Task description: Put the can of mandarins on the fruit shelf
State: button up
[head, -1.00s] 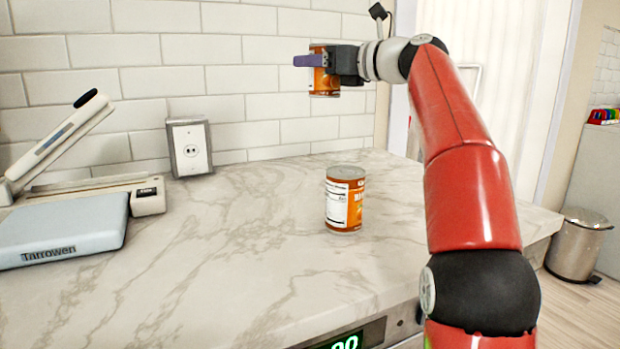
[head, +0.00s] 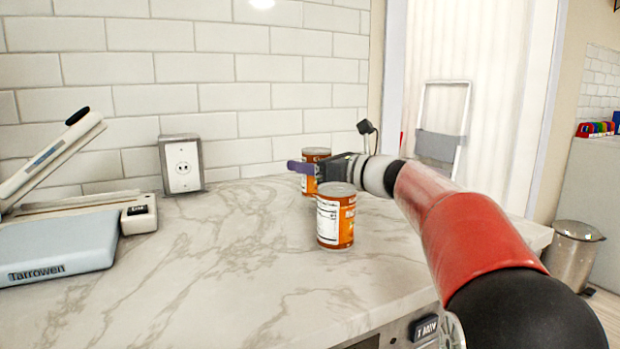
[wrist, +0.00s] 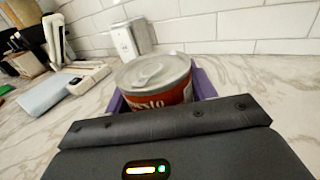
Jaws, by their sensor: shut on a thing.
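My gripper (head: 302,168) has purple fingers and is shut on an orange can (head: 309,186), low over the back of the counter. In the wrist view the held can (wrist: 160,90) stands upright between the fingers, with a silver pull-tab lid and partly hidden lettering on a red-orange label. I cannot tell whether its base touches the counter. A second can (head: 336,220), orange with a white label panel, stands upright on the counter in front of and slightly right of it. Neither name is clearly legible. No fruit shelf is recognisable in these views.
The marble counter (head: 215,270) is clear in the middle. A grey-blue device marked Tarrowen (head: 60,255) stands at the left, with a wall socket (head: 182,165) behind. A metal bin (head: 573,255) is on the floor at right.

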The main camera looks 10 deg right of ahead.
aim_at(310, 178)
jog(key=shift+f, duration=1.45)
jog(key=shift+f, duration=0.2)
jog(key=o, duration=1.2)
